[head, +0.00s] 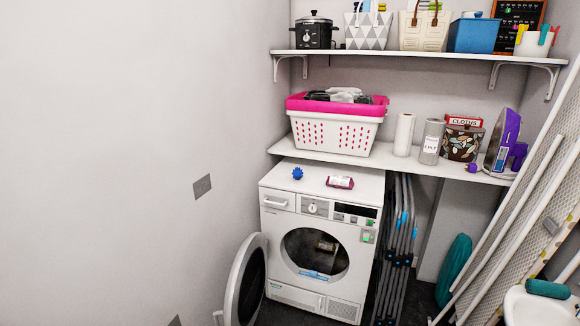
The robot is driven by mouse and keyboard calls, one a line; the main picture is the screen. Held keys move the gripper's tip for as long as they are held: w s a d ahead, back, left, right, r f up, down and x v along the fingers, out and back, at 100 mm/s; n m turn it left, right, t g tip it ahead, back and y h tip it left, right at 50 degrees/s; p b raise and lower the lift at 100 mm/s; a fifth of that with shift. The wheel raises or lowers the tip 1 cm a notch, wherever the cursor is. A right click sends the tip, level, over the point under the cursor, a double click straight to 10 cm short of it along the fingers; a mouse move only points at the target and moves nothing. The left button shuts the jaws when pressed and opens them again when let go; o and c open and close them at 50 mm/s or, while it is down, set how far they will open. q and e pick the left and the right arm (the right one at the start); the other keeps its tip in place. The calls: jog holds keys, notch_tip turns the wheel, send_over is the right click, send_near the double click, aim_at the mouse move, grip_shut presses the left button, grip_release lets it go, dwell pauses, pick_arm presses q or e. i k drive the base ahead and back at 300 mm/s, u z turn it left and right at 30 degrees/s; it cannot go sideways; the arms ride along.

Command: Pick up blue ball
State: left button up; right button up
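A small, knobbly blue ball (297,173) sits on the white top of the dryer (330,200), towards its left side. A dark red and white packet (340,182) lies on the same top, to the right of the ball and apart from it. Neither of my grippers shows in the head view.
The dryer's round door (246,285) hangs open at the left. A lower shelf (400,160) with a pink and white laundry basket (337,120) is above and behind the dryer top. Folded grey rails (396,250) stand right of the dryer; ironing boards (520,220) lean further right.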

aim_at(297, 173)
jog(key=u, duration=0.3)
jog(key=i, duration=1.9)
jog(key=u, duration=0.3)
